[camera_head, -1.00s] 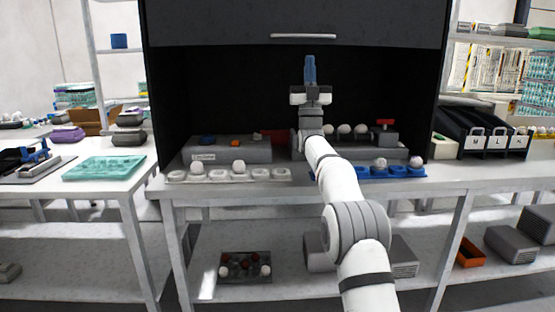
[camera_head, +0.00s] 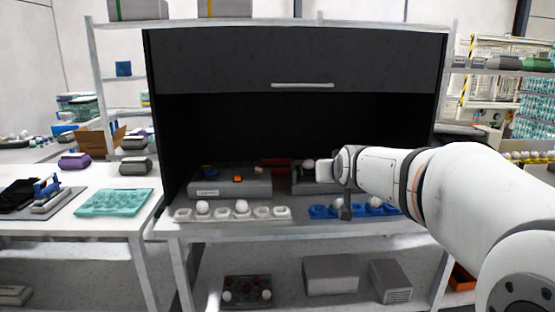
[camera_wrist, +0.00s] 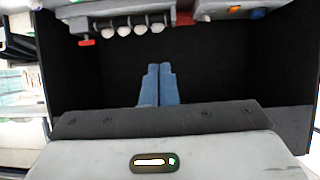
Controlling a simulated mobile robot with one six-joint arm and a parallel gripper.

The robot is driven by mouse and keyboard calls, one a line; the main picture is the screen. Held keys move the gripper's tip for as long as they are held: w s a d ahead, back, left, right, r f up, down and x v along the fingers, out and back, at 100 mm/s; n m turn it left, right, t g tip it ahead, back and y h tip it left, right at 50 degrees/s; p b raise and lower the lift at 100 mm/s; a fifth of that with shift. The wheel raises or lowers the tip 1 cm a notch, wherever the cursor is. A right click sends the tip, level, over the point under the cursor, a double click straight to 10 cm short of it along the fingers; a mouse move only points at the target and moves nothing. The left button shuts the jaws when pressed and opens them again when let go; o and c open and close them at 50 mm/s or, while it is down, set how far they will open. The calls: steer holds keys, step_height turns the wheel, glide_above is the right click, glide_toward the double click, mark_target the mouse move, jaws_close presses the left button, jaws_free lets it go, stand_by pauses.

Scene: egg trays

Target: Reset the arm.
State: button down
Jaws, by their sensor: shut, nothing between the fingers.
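My gripper (camera_wrist: 160,68) shows in the wrist view as two blue fingers pressed together with nothing between them. The dark inside of the cabinet lies beyond the fingertips. In the head view my arm reaches in from the right and its wrist end is in front of the cabinet opening, above the blue egg tray (camera_head: 318,212). The fingers cannot be made out there. The wrist hides part of the rack behind it. A white egg tray (camera_head: 223,215) with a few white eggs stands to the left on the bench. The blue tray also holds white eggs.
A grey box (camera_head: 232,187) stands behind the white tray in the black cabinet (camera_head: 245,60). A teal tray (camera_head: 115,202) lies on the left table.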

steer(key=s+f+g+p, duration=0.3)
steer(key=s+f+g, duration=0.2)
steer(key=s, duration=1.1)
steer(key=s+d+f+g+p, duration=0.1)
steer(key=s+f+g+p, duration=0.2)
steer(key=s, duration=1.3)
step_height(320, 180, down, 4)
steer(key=shift+s+d+r+g, duration=0.15)
steer(key=shift+d+g, duration=0.05)
steer(key=shift+g, duration=0.8)
